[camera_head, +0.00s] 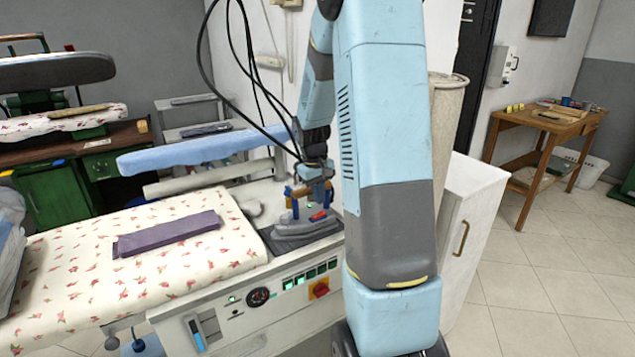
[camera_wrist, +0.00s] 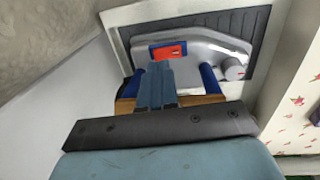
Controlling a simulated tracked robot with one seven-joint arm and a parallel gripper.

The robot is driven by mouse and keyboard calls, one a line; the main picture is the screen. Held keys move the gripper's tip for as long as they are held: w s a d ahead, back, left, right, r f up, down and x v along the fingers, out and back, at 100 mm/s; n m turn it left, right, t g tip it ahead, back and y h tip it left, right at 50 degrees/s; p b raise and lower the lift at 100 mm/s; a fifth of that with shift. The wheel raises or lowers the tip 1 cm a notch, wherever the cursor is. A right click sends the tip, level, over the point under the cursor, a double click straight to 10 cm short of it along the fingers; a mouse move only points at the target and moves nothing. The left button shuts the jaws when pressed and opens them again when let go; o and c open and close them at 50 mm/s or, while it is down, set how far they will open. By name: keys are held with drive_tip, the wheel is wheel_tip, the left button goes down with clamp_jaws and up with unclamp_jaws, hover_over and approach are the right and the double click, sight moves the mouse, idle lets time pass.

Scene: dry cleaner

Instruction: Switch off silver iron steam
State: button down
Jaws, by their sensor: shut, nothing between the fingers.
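The silver iron (camera_head: 305,228) rests on a dark ribbed pad (camera_head: 298,243) at the right end of the ironing station. It also shows in the wrist view (camera_wrist: 205,47), with a grey round knob (camera_wrist: 233,68), a red switch in a blue frame (camera_wrist: 168,51), and blue posts holding a wooden handle (camera_wrist: 205,99). My gripper (camera_wrist: 159,66) is shut and empty. Its fingertips are just at the near edge of the red switch in the wrist view; I cannot tell whether they touch it. In the head view my gripper is small beside the handle.
The ironing station has a floral padded top (camera_head: 150,262) with a folded purple cloth (camera_head: 165,234). A front panel (camera_head: 265,300) carries a gauge, green-lit switches and a red-yellow rotary switch (camera_head: 320,289). A blue sleeve board (camera_head: 200,150) stands behind. A white cabinet (camera_head: 475,210) is at right.

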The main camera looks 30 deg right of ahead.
sight(317, 217)
drive_tip(key=shift+d+f, duration=0.15)
drive_tip(key=shift+f, duration=0.9)
drive_tip(key=shift+d+f, duration=0.1)
drive_tip(key=shift+f, duration=0.95)
drive_tip(key=shift+s+d+f, duration=0.1)
drive_tip(key=shift+f, duration=0.2)
drive_tip(key=shift+s, duration=0.1)
drive_tip(key=shift+a, duration=1)
